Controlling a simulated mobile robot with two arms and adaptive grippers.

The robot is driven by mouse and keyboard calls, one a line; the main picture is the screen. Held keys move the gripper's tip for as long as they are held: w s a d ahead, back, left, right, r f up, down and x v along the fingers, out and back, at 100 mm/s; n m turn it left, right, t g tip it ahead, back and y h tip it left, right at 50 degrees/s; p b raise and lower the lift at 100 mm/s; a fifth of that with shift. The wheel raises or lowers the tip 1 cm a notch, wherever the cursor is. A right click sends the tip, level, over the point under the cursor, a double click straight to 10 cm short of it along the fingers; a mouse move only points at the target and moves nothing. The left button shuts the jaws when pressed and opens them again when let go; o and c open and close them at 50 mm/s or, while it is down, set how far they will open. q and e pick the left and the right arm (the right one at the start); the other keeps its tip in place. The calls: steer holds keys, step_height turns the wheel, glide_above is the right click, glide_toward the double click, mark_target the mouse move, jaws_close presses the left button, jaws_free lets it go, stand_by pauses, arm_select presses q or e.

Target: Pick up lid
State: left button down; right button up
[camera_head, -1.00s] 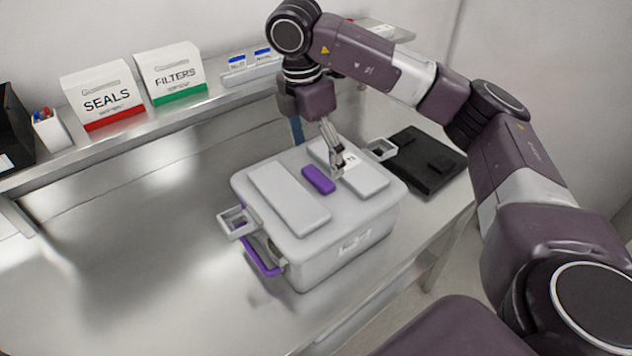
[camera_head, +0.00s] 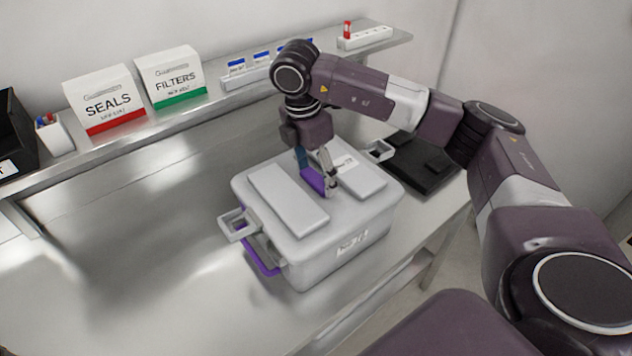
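The lid (camera_head: 258,172) is pale grey with raised panels and lies flat on top of a grey washer box (camera_head: 330,262) on the metal table. A purple handle (camera_head: 312,181) stands at the middle of the lid. My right gripper (camera_head: 328,190) points down at the purple handle, with its fingers at the handle and hiding part of it. I cannot tell whether the fingers are open or closed on it. My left gripper is not in view.
Square side loops (camera_head: 238,224) and a purple latch (camera_head: 262,257) stick out from the box. A black flat case (camera_head: 425,165) lies to the right. A shelf behind holds the SEALS box (camera_head: 105,98) and FILTERS box (camera_head: 171,77). The table's left side is clear.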

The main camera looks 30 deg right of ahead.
steer(key=shift+r, duration=0.1)
steer(key=c, duration=1.3)
steer(key=shift+r, duration=0.15)
steer(key=shift+w+r, duration=0.1)
steer(key=shift+r, duration=0.45)
step_height(320, 180, up, 5)
steer(key=shift+r+b, duration=0.15)
steer(key=shift+b, duration=0.4)
step_height(320, 180, up, 13)
steer(key=shift+r+p, duration=0.15)
steer(key=shift+p, duration=0.75)
step_height(320, 180, up, 5)
steer(key=p, duration=0.5)
glide_above(315, 177)
